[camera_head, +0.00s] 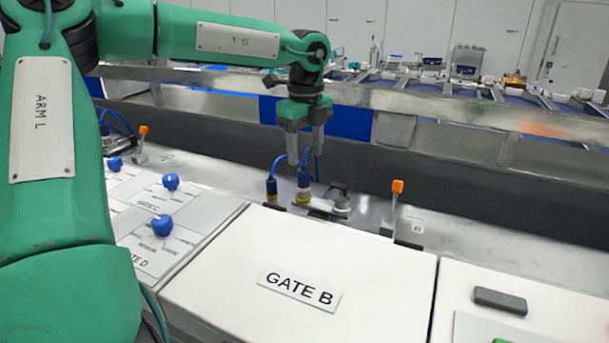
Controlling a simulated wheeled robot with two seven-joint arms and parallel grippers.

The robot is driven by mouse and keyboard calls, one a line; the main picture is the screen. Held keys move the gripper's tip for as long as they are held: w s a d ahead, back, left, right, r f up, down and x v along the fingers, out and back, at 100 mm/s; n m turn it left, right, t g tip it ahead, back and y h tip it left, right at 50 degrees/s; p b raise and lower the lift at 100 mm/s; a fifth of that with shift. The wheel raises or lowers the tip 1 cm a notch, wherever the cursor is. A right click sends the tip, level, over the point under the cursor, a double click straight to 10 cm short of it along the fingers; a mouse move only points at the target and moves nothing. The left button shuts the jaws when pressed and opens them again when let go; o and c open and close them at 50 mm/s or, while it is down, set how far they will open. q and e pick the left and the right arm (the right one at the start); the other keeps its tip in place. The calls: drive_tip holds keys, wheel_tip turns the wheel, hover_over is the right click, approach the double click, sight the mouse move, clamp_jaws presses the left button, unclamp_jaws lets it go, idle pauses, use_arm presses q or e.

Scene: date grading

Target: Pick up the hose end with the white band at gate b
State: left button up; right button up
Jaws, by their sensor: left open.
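My left gripper (306,158) points down behind the white GATE B box, with its two fingers apart and nothing seen between them. Just below it stand two upright blue hose ends. The left hose end (271,187) has a yellow collar at its foot. The right hose end (304,180) is nearer to the fingers and has a yellowish foot. A thin blue hose rises from each, close to the fingers. I cannot clearly tell which hose end bears the white band. My right gripper is not in view.
The white GATE B box (340,254) fills the front middle. An orange-topped post (397,200) stands right of the hose ends, and a grey metal fitting (341,200) lies beside them. A metal rail (430,103) runs behind. Blue knobs (162,225) are on the left panel.

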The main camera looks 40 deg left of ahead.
sight(304, 170)
use_arm(q)
drive_tip(key=shift+f, duration=0.5)
drive_tip(key=f+p, duration=0.2)
drive_tip(key=f, duration=0.1)
drive_tip(key=f+p, duration=0.1)
drive_tip(key=shift+s+f, duration=0.2)
drive_tip(key=shift+s, duration=0.2)
drive_tip(key=shift+f+p, duration=0.3)
drive_tip(key=shift+f, duration=0.05)
drive_tip(key=shift+d, duration=0.1)
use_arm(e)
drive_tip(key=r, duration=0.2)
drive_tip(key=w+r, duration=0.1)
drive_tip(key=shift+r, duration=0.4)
use_arm(q)
clamp_jaws()
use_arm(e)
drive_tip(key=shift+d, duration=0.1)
